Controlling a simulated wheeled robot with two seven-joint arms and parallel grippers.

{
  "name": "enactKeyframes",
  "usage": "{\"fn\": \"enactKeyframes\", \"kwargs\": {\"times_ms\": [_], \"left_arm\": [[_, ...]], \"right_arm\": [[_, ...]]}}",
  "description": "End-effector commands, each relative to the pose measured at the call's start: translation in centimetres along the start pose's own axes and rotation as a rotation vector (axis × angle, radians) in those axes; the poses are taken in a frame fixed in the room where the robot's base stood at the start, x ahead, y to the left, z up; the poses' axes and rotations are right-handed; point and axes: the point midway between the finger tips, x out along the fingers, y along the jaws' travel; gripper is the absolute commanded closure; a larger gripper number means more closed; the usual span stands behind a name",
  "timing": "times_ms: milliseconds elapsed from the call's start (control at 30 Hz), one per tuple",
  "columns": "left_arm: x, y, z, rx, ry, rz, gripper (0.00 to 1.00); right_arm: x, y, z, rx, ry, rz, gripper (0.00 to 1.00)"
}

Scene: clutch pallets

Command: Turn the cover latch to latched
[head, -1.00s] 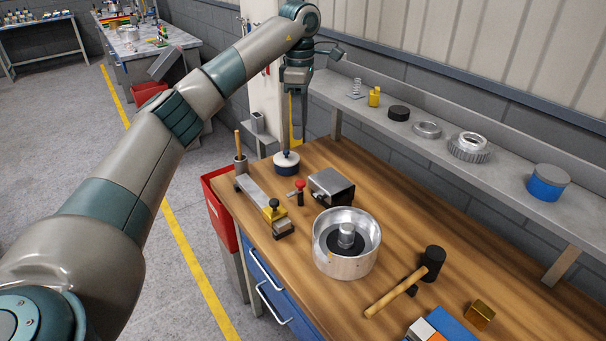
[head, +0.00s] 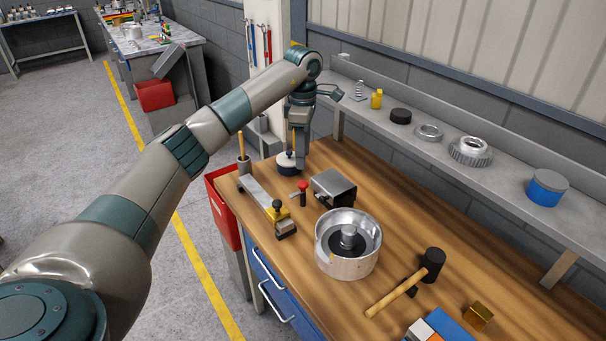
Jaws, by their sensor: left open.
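No part is plainly marked as the cover latch. A small red-knobbed lever (head: 303,187) stands on the bench, just left of a grey metal box (head: 334,186); I cannot tell whether it is the latch or what position it is in. My left gripper (head: 298,160) points down at the far left end of the bench, behind the lever and box. Its jaws are open, beside a round white-topped, dark blue pot (head: 287,168). I cannot tell whether a finger touches the pot. My right gripper is out of view.
A metal drum (head: 346,262), a black mallet (head: 431,265) and a brass block (head: 479,316) stand nearer. A shelf (head: 461,163) with parts runs along the back. Wood between drum and shelf is clear.

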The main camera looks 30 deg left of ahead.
Motion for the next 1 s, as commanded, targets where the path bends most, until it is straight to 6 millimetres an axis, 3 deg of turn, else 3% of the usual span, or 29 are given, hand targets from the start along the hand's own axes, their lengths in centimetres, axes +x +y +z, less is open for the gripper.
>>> {"fn": "enactKeyframes", "kwargs": {"times_ms": [300,500,967,1000], "left_arm": [[5.4,-0.1,0.1,0.001,0.000,-0.002,0.57],[7.9,0.0,0.1,0.000,-0.001,-0.001,0.57],[9.0,0.0,0.1,0.001,-0.001,0.001,0.57],[9.0,0.0,0.1,0.001,-0.001,0.001,0.62]], "right_arm": [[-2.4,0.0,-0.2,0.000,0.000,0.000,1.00],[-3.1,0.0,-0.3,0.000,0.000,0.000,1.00],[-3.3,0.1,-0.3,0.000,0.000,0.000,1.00],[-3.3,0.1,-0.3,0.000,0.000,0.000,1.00]]}}
